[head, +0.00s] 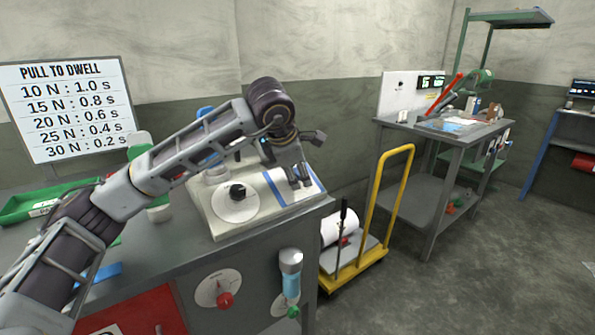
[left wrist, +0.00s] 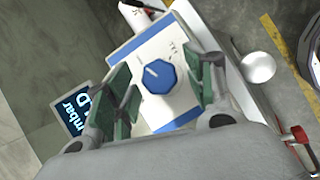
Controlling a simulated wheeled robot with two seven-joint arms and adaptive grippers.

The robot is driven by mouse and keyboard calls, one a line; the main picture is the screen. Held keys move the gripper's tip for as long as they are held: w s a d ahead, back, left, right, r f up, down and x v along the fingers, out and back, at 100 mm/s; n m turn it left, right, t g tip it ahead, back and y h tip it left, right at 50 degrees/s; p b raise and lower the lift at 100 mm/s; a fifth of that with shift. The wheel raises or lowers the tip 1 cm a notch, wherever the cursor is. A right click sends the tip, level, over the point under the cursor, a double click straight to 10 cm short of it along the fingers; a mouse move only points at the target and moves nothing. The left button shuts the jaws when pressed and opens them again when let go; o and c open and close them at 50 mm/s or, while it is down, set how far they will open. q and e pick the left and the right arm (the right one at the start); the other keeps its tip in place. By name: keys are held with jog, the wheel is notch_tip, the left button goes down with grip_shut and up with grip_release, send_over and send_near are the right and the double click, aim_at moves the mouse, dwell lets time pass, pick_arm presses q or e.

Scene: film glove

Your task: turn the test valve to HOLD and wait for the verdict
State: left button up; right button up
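A blue many-sided knob (left wrist: 160,77) with a pale pointer line sits on a white panel with blue edges (left wrist: 183,52) in the left wrist view. The small lettering beside it is too blurred to read. My left gripper (left wrist: 167,84) is open, its green-padded fingers on either side of the knob; I cannot tell whether they touch it. In the head view my left gripper (head: 299,182) points down over the bench device's blue-edged plate (head: 276,191) and hides the knob. A dark display (left wrist: 76,117) reading "mbar" shows beside the panel. My right gripper is out of view.
A black knob (head: 237,191) on a white dial stands left of my gripper.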

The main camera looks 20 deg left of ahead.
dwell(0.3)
pick_arm(q)
jog(key=v, duration=1.2)
jog(key=shift+r, duration=0.1)
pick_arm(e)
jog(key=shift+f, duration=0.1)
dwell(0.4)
pick_arm(q)
notch_tip(320, 180, up, 10)
jog(key=p, duration=1)
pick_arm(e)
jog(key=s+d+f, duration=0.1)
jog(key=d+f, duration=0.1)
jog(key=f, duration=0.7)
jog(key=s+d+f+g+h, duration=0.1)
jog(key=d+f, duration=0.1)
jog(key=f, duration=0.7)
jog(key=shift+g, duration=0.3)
